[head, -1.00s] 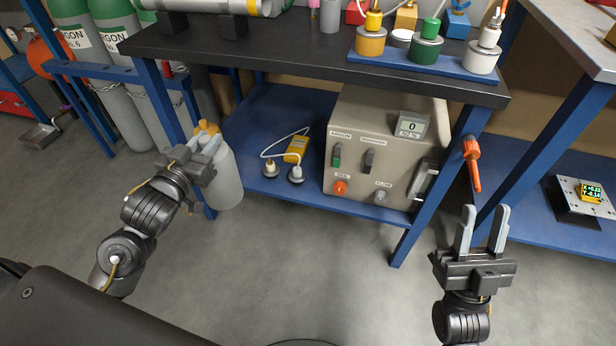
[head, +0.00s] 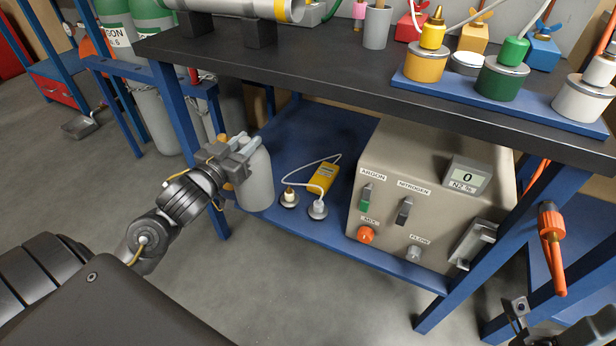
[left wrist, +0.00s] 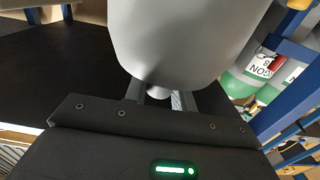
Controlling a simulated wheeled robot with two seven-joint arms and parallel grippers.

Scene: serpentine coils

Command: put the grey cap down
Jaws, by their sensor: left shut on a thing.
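The grey cap (head: 258,180) is a large, smooth, rounded cup shape at the left end of the bench. My left gripper (head: 241,146) is shut on it. In the left wrist view the cap (left wrist: 185,40) fills the top middle, and its small knob sits between the fingers (left wrist: 158,97). The cap hangs in front of the lower shelf's left corner; I see no surface under it. A brass-coloured part (head: 228,188) shows beside it, partly hidden by my gripper. Only a dark part of my right gripper (head: 517,308) shows at the bottom right; its fingertips are not clear.
Green-topped argon cylinders (head: 155,110) stand at the left behind a blue rail. The blue lower shelf (head: 300,130) holds a yellow meter (head: 322,178) and a beige gas mixer (head: 410,190). The black bench top (head: 330,60) carries several coloured pots. An orange-handled tool (head: 552,240) hangs at the right.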

